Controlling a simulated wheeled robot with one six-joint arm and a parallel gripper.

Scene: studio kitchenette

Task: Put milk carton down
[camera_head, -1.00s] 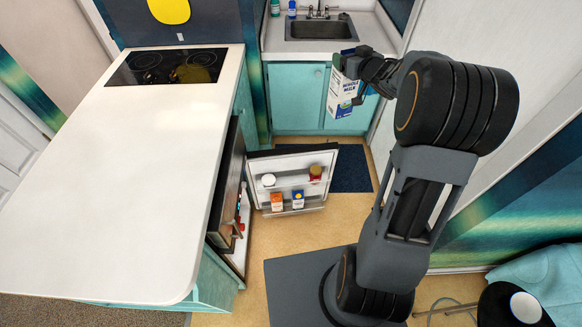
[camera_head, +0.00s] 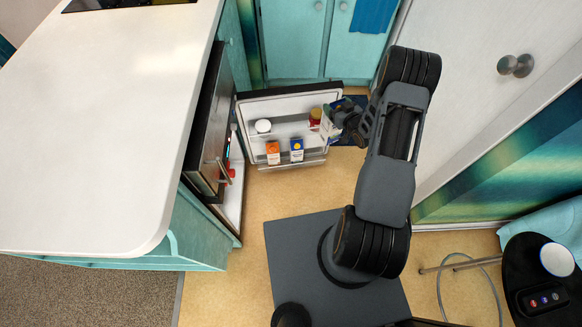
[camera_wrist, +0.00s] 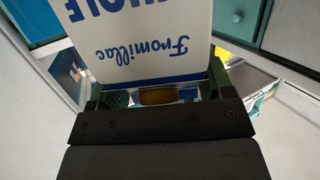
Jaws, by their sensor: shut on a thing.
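The milk carton (camera_head: 326,126) is white with blue print. In the head view it is small and partly hidden by my gripper, near the right edge of the open fridge door. In the wrist view the carton (camera_wrist: 145,40) fills the top middle, with its lettering upside down. My gripper (camera_head: 338,117) is shut on the carton, with fingers on both sides of it in the wrist view (camera_wrist: 153,97). I cannot tell whether the carton touches the door or a shelf.
The open fridge door (camera_head: 290,101) holds a white-topped jar (camera_head: 263,126), a red jar (camera_head: 315,117), an orange carton (camera_head: 273,152) and a blue-and-white carton (camera_head: 297,150). The white counter (camera_head: 100,130) at left is bare in its middle. A black stool (camera_head: 540,260) stands at right.

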